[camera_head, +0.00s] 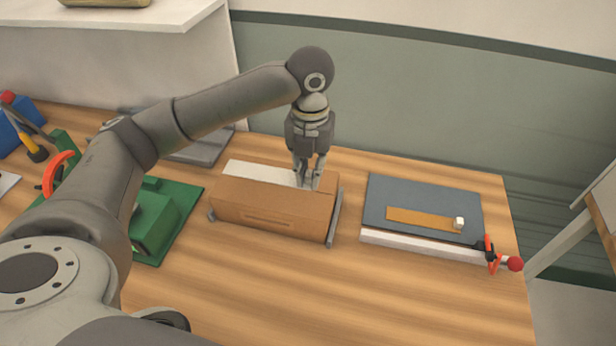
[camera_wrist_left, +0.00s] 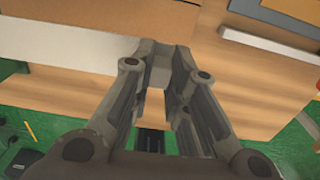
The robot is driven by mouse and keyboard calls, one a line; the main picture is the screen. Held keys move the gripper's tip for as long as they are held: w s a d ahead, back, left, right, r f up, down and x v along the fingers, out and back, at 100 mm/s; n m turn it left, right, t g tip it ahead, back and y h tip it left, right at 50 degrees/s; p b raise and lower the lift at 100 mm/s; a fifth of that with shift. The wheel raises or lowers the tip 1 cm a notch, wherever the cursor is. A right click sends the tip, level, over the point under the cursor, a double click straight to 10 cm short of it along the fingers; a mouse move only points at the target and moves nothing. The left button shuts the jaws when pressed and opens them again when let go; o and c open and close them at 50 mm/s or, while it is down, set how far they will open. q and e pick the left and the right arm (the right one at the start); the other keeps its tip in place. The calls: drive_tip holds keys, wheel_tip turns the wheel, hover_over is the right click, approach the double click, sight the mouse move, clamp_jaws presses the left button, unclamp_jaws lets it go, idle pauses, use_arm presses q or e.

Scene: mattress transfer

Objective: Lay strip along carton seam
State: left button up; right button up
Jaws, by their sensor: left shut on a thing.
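The brown carton (camera_head: 268,212) lies on the wooden table, and its side and part of its top show. A white strip (camera_head: 258,173) lies along the carton's top, running left from my left gripper (camera_head: 306,182). My left gripper points down at the right part of the carton top, shut on the strip's right end. In the left wrist view, the white strip (camera_wrist_left: 65,42) runs to the left of the fingers (camera_wrist_left: 160,70), with a pale piece between them. The fingers hide part of the strip's end. My right gripper is not in view.
Grey rails (camera_head: 335,219) flank the carton. The table front is clear.

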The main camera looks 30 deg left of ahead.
use_arm(q)
drive_tip(key=w+f, duration=0.1)
drive_tip(key=f, duration=0.1)
drive_tip(key=w+a+f, duration=0.1)
drive_tip(key=w+f, duration=0.1)
drive_tip(key=w+a+f+p, duration=0.1)
drive_tip(key=f, duration=0.1)
drive_tip(key=shift+w+a, duration=0.1)
drive_tip(key=shift+w, duration=0.25)
drive_tip(key=shift+w+f, duration=0.1)
drive_tip(key=shift+f, duration=0.15)
wheel_tip(320, 180, down, 2)
drive_tip(key=shift+f+p, duration=0.1)
drive_tip(key=shift+p, duration=0.65)
drive_tip(key=shift+f, duration=0.3)
drive_tip(key=shift+f, duration=0.1)
drive_tip(key=o, duration=0.7)
